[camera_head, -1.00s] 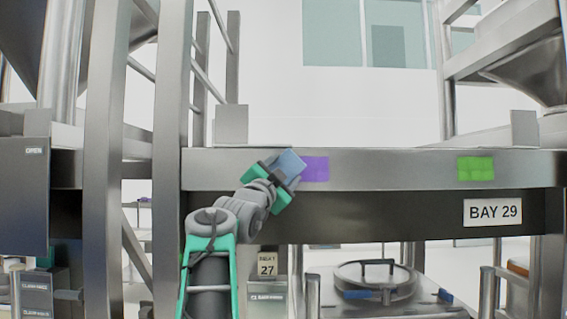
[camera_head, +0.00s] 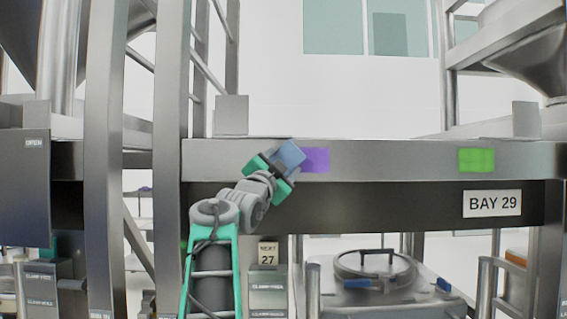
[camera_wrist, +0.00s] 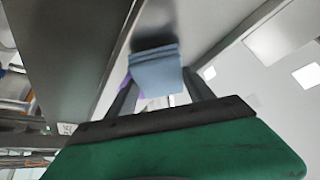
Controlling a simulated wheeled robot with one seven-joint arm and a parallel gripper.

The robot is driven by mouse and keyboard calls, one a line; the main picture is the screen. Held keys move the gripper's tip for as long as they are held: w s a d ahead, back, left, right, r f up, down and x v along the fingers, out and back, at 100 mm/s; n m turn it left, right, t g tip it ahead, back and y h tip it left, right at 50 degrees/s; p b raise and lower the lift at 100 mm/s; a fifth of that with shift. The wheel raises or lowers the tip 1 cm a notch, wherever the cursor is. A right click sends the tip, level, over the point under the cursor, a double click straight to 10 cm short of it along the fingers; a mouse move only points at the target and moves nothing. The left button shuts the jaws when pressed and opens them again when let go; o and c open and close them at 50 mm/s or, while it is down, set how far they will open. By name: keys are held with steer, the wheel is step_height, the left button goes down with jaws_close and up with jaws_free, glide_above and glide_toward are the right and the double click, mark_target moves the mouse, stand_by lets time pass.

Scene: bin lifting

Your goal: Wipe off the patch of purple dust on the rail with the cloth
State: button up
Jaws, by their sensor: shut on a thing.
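The purple dust patch (camera_head: 316,160) is on the front face of the grey rail (camera_head: 400,160). My gripper (camera_head: 276,170) is at the patch's left side, shut on the blue-grey cloth (camera_head: 289,157). The cloth overlaps or sits just in front of the patch's left edge; I cannot tell whether it touches the rail. In the wrist view the cloth (camera_wrist: 157,72) is between the fingers, with a sliver of purple (camera_wrist: 126,80) beside it. Part of the patch may be hidden behind the cloth.
A green patch (camera_head: 476,160) is on the same rail farther right. A "BAY 29" sign (camera_head: 492,204) is on the dark beam below. Upright posts (camera_head: 171,150) stand left of my arm. A round-lidded vessel (camera_head: 375,268) sits below the rail.

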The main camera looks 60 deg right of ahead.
mark_target(298, 163)
steer(key=shift+w+d+p, duration=0.3)
steer(key=shift+d+p, duration=0.1)
steer(key=shift+d, duration=0.2)
steer(key=shift+s+d+b, duration=0.35)
steer(key=shift+s+d, duration=0.05)
steer(key=shift+s, duration=0.5)
steer(key=shift+s+d+b, duration=0.3)
steer(key=shift+s+d, duration=0.05)
steer(key=shift+s, duration=0.5)
steer(key=shift+s+d, duration=0.7)
steer(key=shift+s, duration=0.45)
steer(key=shift+s+d, duration=0.65)
steer(key=shift+s, duration=0.55)
steer(key=shift+s+d, duration=0.7)
steer(key=shift+s, duration=0.45)
steer(key=shift+s+f+b, duration=0.1)
steer(key=shift+f+b, duration=0.05)
steer(key=shift+b, duration=0.25)
steer(key=shift+w+a, duration=0.9)
steer(key=shift+w, duration=0.9)
steer(key=shift+w+a, duration=0.95)
steer(key=shift+w, duration=0.85)
steer(key=shift+w+a, duration=0.9)
steer(key=shift+w, duration=0.9)
steer(key=shift+b, duration=0.3)
